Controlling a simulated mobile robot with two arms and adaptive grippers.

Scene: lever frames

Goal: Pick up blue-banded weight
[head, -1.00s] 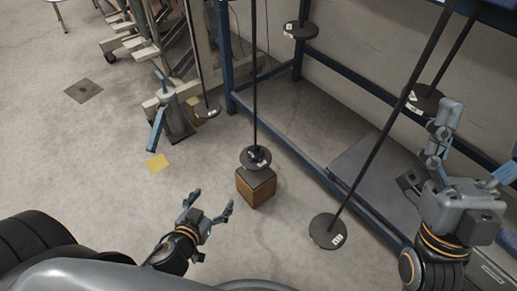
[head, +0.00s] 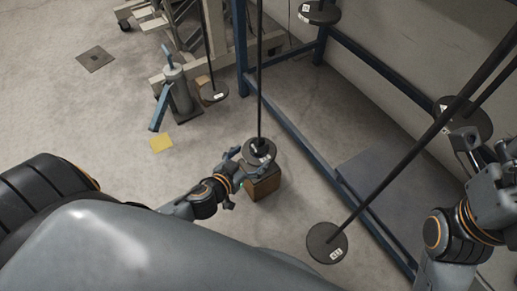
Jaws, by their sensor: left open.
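Several dark disc weights with white labels show at the lower ends of dark rods. I cannot make out a blue band on any of them. One disc weight (head: 259,150) is just above or on a wooden block (head: 266,185) in the middle. My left gripper (head: 248,163) is open at the left side of this disc, its fingers overlapping the disc and block in the picture; contact is unclear. Another disc weight (head: 327,242) is at lower right. My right gripper (head: 487,150) is at the right edge, in front of a further disc weight (head: 467,116); its jaws are unclear.
A blue metal frame (head: 290,128) runs along the right side, with a grey slab (head: 375,180) behind its low rail. A grey-blue stand (head: 178,95), a hanging disc (head: 213,93) and a yellow floor patch (head: 161,142) are at left. The left floor is mostly clear.

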